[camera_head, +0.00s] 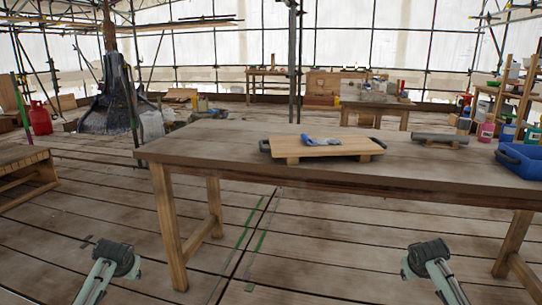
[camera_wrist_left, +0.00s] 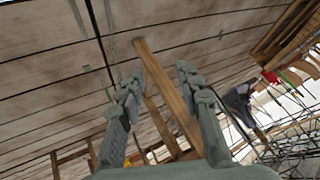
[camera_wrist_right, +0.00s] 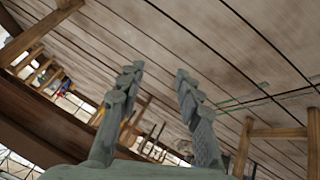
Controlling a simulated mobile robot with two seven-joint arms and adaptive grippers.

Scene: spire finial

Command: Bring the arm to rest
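My left gripper (camera_wrist_left: 160,76) is open in the left wrist view, its two grey fingers apart with nothing between them. My right gripper (camera_wrist_right: 159,74) is open and empty in the right wrist view. In the head view only parts of my two arms show low at the left and right, in front of the wooden workbench (camera_head: 235,152) and apart from it. Neither gripper touches anything.
A blue bin (camera_head: 521,163) sits at the bench's right end, near a dark cylinder (camera_head: 440,138) on a support. A low wooden rack (camera_head: 25,172) stands at left. A red gas bottle (camera_head: 40,119) is behind it. The plank floor before the bench is clear.

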